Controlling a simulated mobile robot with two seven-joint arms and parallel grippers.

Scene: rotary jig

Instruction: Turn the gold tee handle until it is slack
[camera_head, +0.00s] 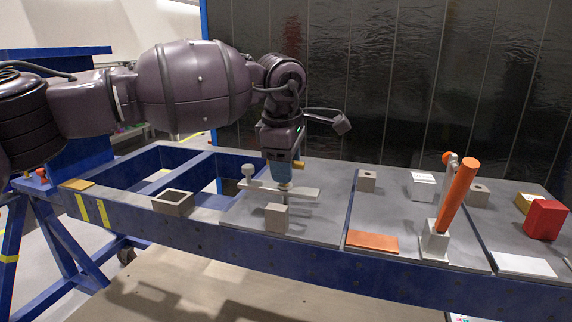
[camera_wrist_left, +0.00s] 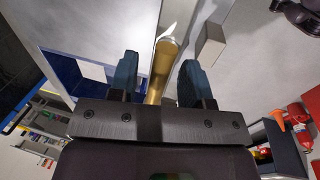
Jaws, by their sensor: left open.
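The gold tee handle (camera_wrist_left: 161,68) shows in the left wrist view as a gold bar between my left gripper's two blue-grey fingers (camera_wrist_left: 158,80). There are gaps on both sides, so the fingers are apart and not closed on it. In the head view my left gripper (camera_head: 282,172) points down over a flat grey bar (camera_head: 305,193) on the table, and mostly hides the handle. One gold end (camera_head: 298,164) shows at its right. Whether the handle is slack cannot be told. My right gripper is not in view.
A small grey block (camera_head: 277,218) stands close in front of the bar, and a grey knobbed post (camera_head: 248,172) is at its left. Right are an orange plate (camera_head: 372,242), a tilted orange cylinder (camera_head: 457,195) and a red box (camera_head: 545,219). An open grey box (camera_head: 173,202) is left.

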